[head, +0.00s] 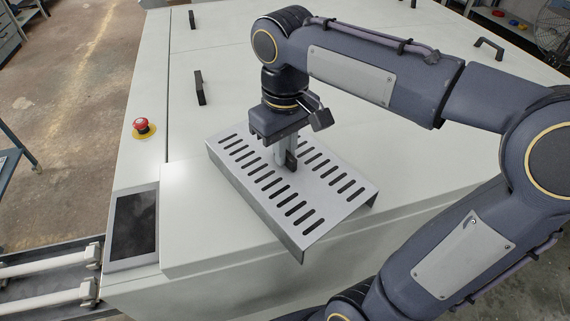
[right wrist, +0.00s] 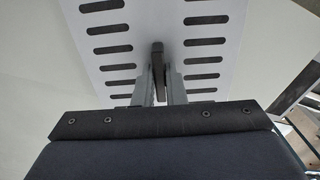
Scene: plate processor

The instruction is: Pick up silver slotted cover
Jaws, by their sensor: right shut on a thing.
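The silver slotted cover (head: 270,203) is a bent metal plate with two rows of dark slots. In the head view it sits over the light grey machine top, its near corner reaching past the front edge. Whether it rests on the top or is slightly raised, I cannot tell. My right gripper (head: 286,160) points down at its middle and is shut on the dark handle (head: 291,161) between the slot rows. The right wrist view shows the fingers (right wrist: 159,75) on the handle (right wrist: 157,55), with the cover (right wrist: 150,20) behind. My left gripper is not in view.
The light grey machine top (head: 240,60) has black handles (head: 199,87) and a red emergency button (head: 142,126) at left. A dark touch screen (head: 133,226) is at the near left corner. The top left of the cover is clear.

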